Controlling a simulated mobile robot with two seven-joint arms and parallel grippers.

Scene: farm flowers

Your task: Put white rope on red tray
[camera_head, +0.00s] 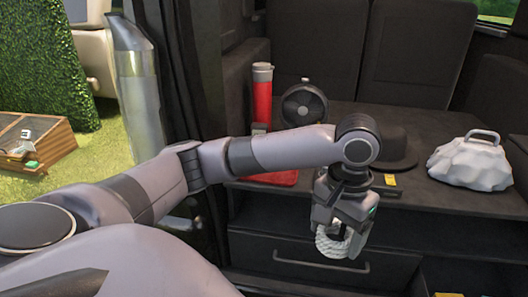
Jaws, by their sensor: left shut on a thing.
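My left gripper (341,225) points down and is shut on the white rope (334,247), a small coiled bundle. It holds the rope in front of the dark drawer, below the level of the shelf top. The red tray (272,178) lies on the shelf behind my left arm, to the left of the gripper and higher in the picture. My forearm hides part of the tray. The rope and the tray are apart. My right gripper does not show.
The dark shelf (433,196) carries a red cylinder (262,97), a round black fan (303,104), a dark hat (398,150) and a white lumpy bag (470,164) with a handle. A drawer (290,262) is below. A wooden box (35,143) stands on the grass at left.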

